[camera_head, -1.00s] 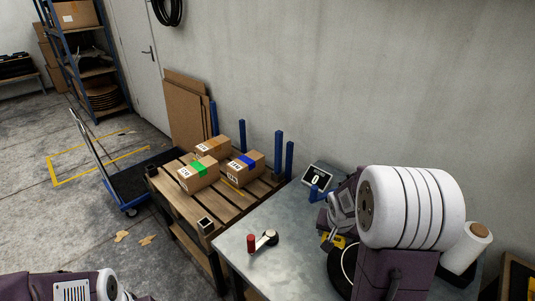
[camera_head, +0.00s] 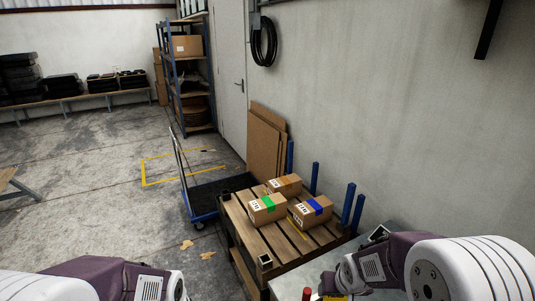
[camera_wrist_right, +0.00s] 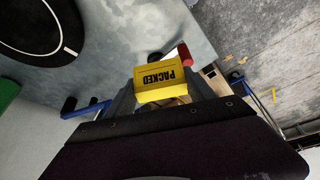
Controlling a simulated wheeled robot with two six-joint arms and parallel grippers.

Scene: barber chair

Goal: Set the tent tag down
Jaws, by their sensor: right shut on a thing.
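The yellow tent tag (camera_wrist_right: 160,80), with "PACKED" printed on it, is between the fingers of my right gripper (camera_wrist_right: 162,98) in the right wrist view. The gripper is shut on it. The lettering appears upside down there. In the head view only a yellow sliver of the tag (camera_head: 335,298) shows at the bottom edge, under my right wrist. The grey metal table (camera_wrist_right: 110,55) lies behind the tag in the wrist view; I cannot tell whether the tag touches it. My left arm enters at the bottom left of the head view, with its gripper out of frame.
A red-ended tool (camera_wrist_right: 184,54) lies close beside the tag. A black round plate (camera_wrist_right: 35,25) is on the table. A wooden pallet stand (camera_head: 248,232) holds boxes with green (camera_head: 266,208), blue (camera_head: 314,211) and orange (camera_head: 284,185) tape. A blue cart (camera_head: 203,213) stands left.

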